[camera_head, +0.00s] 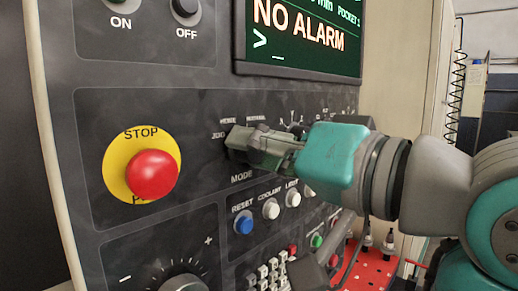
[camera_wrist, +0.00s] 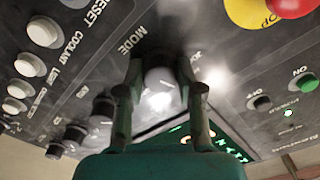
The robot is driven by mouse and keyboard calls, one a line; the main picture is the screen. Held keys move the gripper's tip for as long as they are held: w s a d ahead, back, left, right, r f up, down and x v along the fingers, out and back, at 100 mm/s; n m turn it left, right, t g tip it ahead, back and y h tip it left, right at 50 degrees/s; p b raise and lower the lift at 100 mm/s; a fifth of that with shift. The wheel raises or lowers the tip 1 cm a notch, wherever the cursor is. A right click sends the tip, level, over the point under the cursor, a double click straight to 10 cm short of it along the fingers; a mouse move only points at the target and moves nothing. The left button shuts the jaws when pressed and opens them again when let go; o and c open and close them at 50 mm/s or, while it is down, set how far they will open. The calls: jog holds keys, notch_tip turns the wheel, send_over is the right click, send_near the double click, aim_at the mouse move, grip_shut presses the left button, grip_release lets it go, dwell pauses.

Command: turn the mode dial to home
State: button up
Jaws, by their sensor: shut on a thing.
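The control panel (camera_head: 90,185) fills the left and middle of the head view. The mode dial (camera_wrist: 160,78) is a dark round knob above the word MODE in the head view, with JOG and further small labels around it. My gripper (camera_head: 243,143) is shut on the dial, one finger on each side of it, as the wrist view (camera_wrist: 158,82) shows. In the head view the fingers hide most of the dial. The dial's pointer is hidden, so I cannot tell which label it points to.
A red stop button (camera_head: 152,174) on a yellow ring is left of my gripper. Below are a blue reset button (camera_head: 243,222) and white coolant button (camera_head: 271,208). A screen (camera_head: 300,35) reading NO ALARM is above. A red perforated tray (camera_head: 370,273) is at lower right.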

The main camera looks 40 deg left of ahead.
dwell(0.3)
jog(key=o, duration=1.1)
jog(key=shift+a, duration=0.1)
jog(key=shift+o, duration=0.2)
jog(key=d, duration=1.2)
jog(key=shift+s, duration=0.45)
